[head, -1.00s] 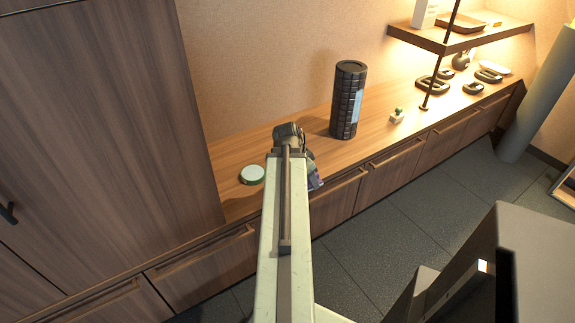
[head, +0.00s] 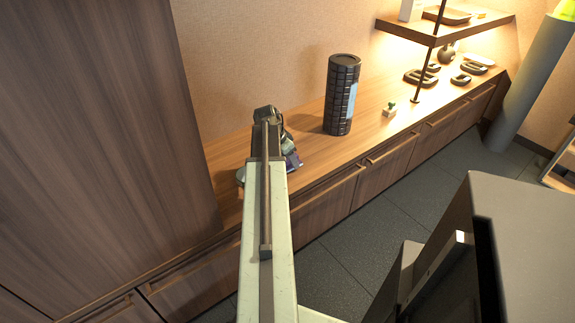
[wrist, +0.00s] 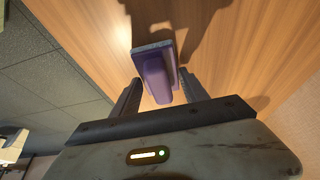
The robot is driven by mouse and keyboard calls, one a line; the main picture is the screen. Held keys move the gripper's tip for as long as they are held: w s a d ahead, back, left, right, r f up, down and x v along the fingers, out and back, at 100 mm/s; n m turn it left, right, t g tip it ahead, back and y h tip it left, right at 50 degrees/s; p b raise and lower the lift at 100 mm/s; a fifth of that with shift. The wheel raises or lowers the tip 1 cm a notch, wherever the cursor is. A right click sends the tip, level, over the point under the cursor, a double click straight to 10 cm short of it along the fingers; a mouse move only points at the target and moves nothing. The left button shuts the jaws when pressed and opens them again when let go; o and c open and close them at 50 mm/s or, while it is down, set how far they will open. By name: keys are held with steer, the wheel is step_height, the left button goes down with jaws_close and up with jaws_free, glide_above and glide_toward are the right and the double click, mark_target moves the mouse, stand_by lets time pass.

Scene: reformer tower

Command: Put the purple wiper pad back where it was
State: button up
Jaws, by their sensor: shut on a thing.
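The purple wiper pad (wrist: 155,80) is between the two fingers of my gripper (wrist: 158,92) in the wrist view. It has a purple grip block and a flat grey-edged plate at its far end. My gripper is shut on it, over the wooden counter. I cannot tell whether the plate touches the wood. In the head view, my gripper (head: 287,152) is mostly hidden behind my arm, and a bit of the purple pad (head: 294,161) shows at its right, near the counter's front edge.
A round green-and-white item (head: 240,175) is partly hidden by my arm. Dark rings (head: 420,76) lie under a shelf (head: 447,26).

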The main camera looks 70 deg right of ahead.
steer(key=shift+f, duration=0.3)
steer(key=shift+c, duration=0.7)
steer(key=shift+f, duration=0.15)
steer(key=o, duration=1.3)
steer(key=p+v, duration=1.1)
steer(key=v, duration=0.1)
steer(key=shift+r+p, duration=0.2)
steer(key=shift+p, duration=0.1)
